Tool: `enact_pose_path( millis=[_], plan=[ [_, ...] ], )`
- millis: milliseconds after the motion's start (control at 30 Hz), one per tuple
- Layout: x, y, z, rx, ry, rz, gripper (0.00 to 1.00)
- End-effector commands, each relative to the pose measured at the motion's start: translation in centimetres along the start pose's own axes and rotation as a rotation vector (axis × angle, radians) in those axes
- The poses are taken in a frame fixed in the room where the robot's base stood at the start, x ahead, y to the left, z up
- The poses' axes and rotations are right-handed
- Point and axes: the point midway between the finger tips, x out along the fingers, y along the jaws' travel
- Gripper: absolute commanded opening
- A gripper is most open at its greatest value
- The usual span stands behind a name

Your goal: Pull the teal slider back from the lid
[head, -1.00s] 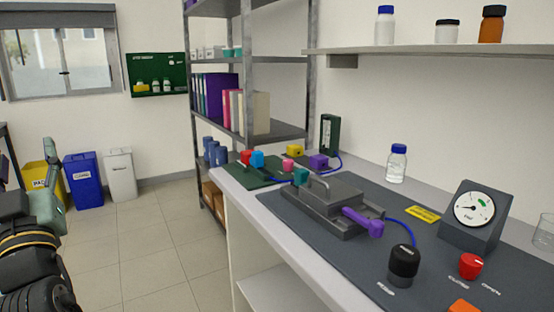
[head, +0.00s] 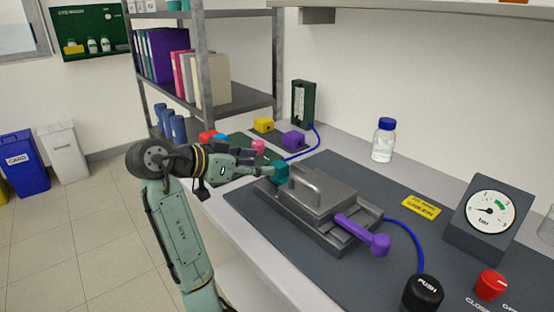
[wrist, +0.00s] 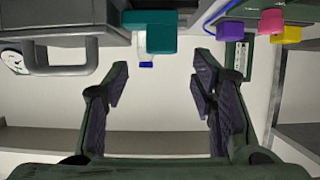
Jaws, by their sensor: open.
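The teal slider (head: 282,171) is a small block at the far-left end of the grey metal rig (head: 340,240). It sits beside the grey lid (head: 325,200), which has an arched handle (head: 306,182). In the wrist view the slider (wrist: 150,32) is at the top, between the lines of the two fingers, with the lid handle (wrist: 60,68) to its left. My gripper (head: 262,163) is open, close to the slider on its left side in the head view. In the wrist view my gripper (wrist: 160,85) has nothing between its fingers. I cannot tell whether a fingertip touches the slider.
A purple lever (head: 365,236) crosses the rig's near side. Red, blue, pink, yellow and purple (head: 294,140) blocks stand behind my gripper. A blue hose (head: 410,232), black push knob (head: 422,294), gauge (head: 490,215) and bottle (head: 384,140) are to the right.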

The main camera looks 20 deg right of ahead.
Motion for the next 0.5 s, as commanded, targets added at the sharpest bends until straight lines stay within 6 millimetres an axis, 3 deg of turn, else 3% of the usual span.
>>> enact_pose_path(
  millis=[300, 500],
  plan=[
    [5.9, 0.0, -0.2, -0.003, 0.0, 0.001, 0.52],
    [7.7, -0.1, -0.1, -0.002, 0.001, -0.001, 0.52]
  ],
)
